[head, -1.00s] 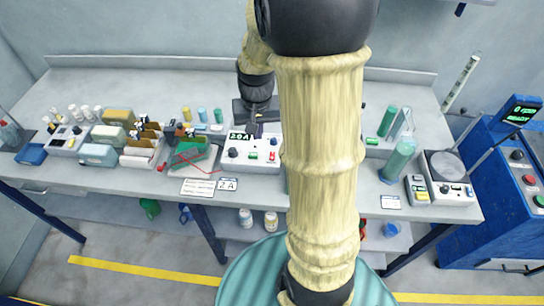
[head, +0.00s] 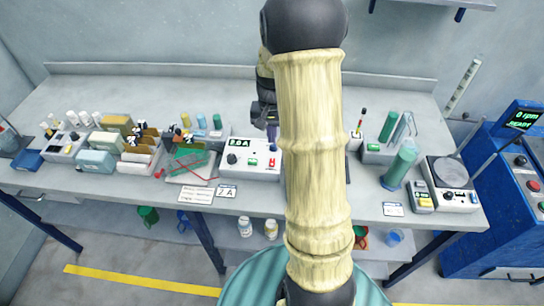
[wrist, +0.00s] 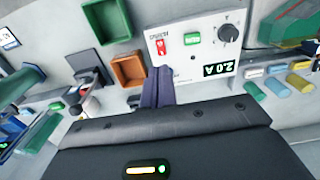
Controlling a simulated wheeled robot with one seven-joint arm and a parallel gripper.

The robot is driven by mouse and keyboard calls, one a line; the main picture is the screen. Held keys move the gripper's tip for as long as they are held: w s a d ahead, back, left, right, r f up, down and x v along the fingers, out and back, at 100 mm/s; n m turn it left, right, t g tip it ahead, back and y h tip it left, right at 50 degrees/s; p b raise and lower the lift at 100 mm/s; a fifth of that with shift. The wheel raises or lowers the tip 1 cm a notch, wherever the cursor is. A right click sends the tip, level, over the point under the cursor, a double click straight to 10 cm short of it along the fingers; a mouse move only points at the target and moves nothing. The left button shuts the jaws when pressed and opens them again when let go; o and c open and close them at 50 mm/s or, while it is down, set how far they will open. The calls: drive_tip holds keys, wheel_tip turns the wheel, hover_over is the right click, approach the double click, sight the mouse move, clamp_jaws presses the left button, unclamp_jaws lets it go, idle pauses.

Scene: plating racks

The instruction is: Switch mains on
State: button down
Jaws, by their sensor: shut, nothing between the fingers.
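The white power supply box (head: 236,168) stands on the bench, left of my arm in the head view. Its display (wrist: 218,69) reads 2.0 A. A black knob (wrist: 228,33), a green button (wrist: 193,38) and a red mains switch (wrist: 163,46) are on its face; the switch also shows in the head view (head: 271,162). Whether the switch is up or down I cannot tell. My gripper (wrist: 157,74) is shut and empty, its fingertips near the box's edge on the switch side. In the head view my gripper (head: 272,132) is above and behind the box, partly hidden by my arm.
A green board with red leads (head: 190,165) lies left of the box. A label card (head: 226,191) lies in front. Green cylinders (head: 400,165) and a balance-like device (head: 455,196) stand to the right.

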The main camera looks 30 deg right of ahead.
sight(273, 163)
wheel_tip(273, 163, down, 10)
drive_tip(key=shift+f+p, duration=0.25)
drive_tip(key=shift+p, duration=0.85)
drive_tip(key=shift+s+a+f+b, duration=0.15)
drive_tip(key=shift+s+f+b, duration=0.1)
drive_tip(key=shift+f+b, duration=0.25)
drive_tip(key=shift+s+a+f, duration=0.15)
drive_tip(key=shift+s, duration=0.25)
drive_tip(key=shift+w, duration=0.1)
drive_tip(key=shift+w+d+r, duration=0.25)
drive_tip(key=shift+w+d, duration=0.15)
drive_tip(key=shift+w, duration=0.1)
drive_tip(key=shift+w+r, duration=0.1)
